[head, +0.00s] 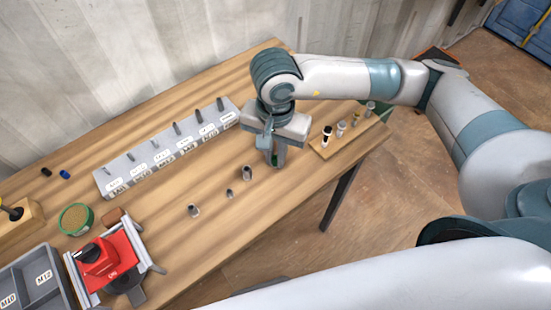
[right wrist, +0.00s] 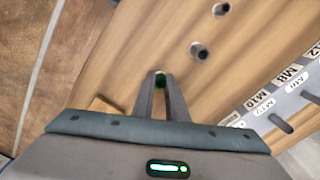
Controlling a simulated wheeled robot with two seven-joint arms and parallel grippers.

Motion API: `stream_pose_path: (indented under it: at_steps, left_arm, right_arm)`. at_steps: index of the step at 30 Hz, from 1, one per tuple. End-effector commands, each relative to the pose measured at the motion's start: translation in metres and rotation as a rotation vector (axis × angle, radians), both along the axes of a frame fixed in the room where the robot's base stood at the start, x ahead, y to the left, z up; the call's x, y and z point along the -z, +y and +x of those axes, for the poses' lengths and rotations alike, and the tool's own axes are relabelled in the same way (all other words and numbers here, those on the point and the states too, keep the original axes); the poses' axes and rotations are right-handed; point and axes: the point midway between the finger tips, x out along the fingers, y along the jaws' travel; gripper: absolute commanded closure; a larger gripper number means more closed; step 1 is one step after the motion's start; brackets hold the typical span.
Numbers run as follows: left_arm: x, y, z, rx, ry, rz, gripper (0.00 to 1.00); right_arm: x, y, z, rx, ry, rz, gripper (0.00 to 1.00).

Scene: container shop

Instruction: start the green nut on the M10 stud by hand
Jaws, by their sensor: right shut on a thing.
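My right gripper (head: 275,162) is over the table, to the right of the grey stud block. In the right wrist view its fingers (right wrist: 160,85) are shut on the green nut (right wrist: 160,79), which sits between the tips. In the head view only a little green of the nut (head: 276,163) shows. The grey block (head: 135,177) carries a row of several upright dark studs with white size labels. An M10 label (right wrist: 262,101) shows in the right wrist view; which stud it marks is hard to tell. The nut is apart from the studs. My left gripper is not in view.
Grey sockets (head: 193,210) stand mid-table. A wooden holder (head: 330,147) with several small bottles is right of the gripper. The front middle is clear.

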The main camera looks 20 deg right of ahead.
Motion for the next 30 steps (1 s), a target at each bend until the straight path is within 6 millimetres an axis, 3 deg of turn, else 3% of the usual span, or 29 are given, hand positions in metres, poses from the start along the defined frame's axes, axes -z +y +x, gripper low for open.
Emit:
stream_pose_path:
  at_steps: [22,30]
  left_arm:
    - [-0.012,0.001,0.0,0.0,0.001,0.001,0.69]
    - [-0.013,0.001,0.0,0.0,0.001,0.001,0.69]
  right_arm:
    - [-0.045,0.0,0.0,-0.001,-0.002,0.001,1.0]
    - [-0.05,0.0,0.0,0.0,-0.001,0.001,1.0]
